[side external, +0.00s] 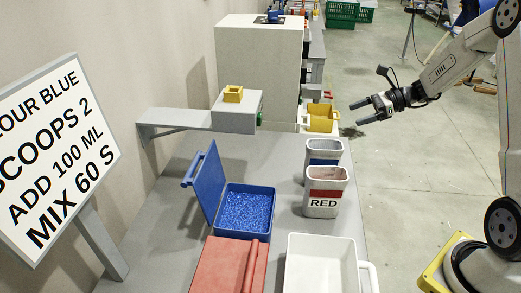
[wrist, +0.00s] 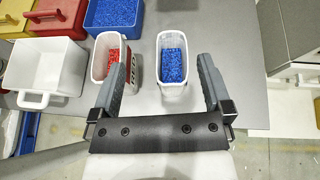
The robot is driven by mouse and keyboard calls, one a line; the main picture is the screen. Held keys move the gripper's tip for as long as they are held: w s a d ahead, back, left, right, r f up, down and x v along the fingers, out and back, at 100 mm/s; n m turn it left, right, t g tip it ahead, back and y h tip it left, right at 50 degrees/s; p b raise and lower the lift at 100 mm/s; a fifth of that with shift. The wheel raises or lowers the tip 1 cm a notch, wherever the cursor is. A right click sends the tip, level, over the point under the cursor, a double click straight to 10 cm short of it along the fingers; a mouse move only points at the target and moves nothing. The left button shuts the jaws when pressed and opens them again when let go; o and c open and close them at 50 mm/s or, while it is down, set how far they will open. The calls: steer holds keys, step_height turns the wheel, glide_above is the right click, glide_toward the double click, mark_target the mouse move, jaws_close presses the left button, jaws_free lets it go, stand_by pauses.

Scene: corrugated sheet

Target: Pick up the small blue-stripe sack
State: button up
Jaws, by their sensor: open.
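The small blue-stripe sack (side external: 324,160) looks like an upright white open-topped container with a blue band, standing on the grey bench behind the larger red-stripe one. In the wrist view it shows from above with blue granules inside (wrist: 172,66). My gripper (side external: 361,111) is open and empty in the air, above and to the right of the sack in the side view. In the wrist view, its two fingers (wrist: 163,75) reach forward on either side of the blue-filled container, and I see no contact.
A red-stripe container (side external: 324,192) marked RED stands close by. An open blue bin (side external: 245,226) of granules, a red lidded box (side external: 232,266) and a white handled tub (side external: 318,266) stand nearer. A grey wall shelf (side external: 170,128) juts over the bench.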

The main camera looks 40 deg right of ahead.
steer(key=d+m+t, duration=0.1)
steer(key=d, duration=0.1)
glide_toward(338, 145)
steer(key=x, duration=0.4)
steer(key=shift+w+a+f, duration=0.1)
steer(key=shift+w+f, duration=0.1)
steer(key=shift+f, duration=0.05)
steer(key=shift+x, duration=1.3)
steer(key=shift+x, duration=2.6)
steer(key=shift+a+r, duration=0.1)
jaws_close()
